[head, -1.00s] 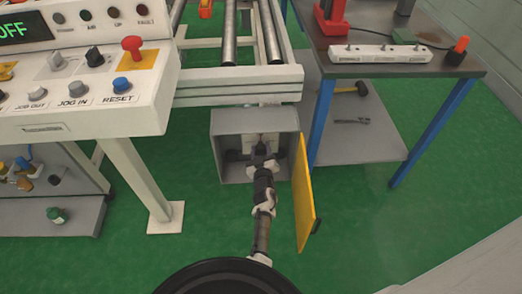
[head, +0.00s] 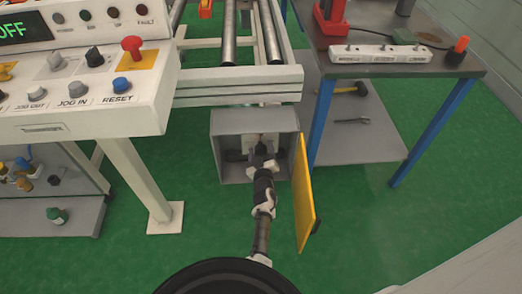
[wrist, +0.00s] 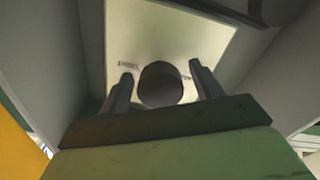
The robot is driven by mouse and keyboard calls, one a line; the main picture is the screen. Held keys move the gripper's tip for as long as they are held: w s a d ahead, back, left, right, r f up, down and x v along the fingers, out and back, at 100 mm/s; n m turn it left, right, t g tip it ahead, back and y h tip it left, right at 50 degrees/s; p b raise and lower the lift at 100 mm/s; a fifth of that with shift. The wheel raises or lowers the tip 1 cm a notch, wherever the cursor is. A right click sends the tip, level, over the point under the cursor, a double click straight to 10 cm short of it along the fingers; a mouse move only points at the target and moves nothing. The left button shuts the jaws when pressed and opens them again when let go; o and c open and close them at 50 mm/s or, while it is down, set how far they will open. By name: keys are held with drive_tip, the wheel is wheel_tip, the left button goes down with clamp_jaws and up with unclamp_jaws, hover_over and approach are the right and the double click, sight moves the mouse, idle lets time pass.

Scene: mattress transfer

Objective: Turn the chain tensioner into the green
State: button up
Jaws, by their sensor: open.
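A dark round knob (wrist: 160,85), which looks like the tensioner's, stands out from a pale plate (wrist: 165,40) in the wrist view. The plate carries small dark lettering, too blurred to read, and I see no green mark on it. My gripper (wrist: 163,78) is open, with one finger on each side of the knob and a small gap visible at each side. In the head view my gripper (head: 262,160) reaches into an open grey box (head: 225,145) below the roller frame. The arm hides part of the box's inside there.
The box's yellow door (head: 304,195) stands open on the right, close to my arm. A blue-legged workbench (head: 390,65) is to the right, and a control panel (head: 75,95) to the left. Green floor (head: 135,250) is clear around the box.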

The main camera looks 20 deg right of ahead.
drive_tip(key=p+v, duration=0.2)
drive_tip(key=v, duration=1.1)
drive_tip(key=shift+s+p, duration=0.4)
drive_tip(key=shift+a+r, duration=0.1)
drive_tip(key=shift+r, duration=0.05)
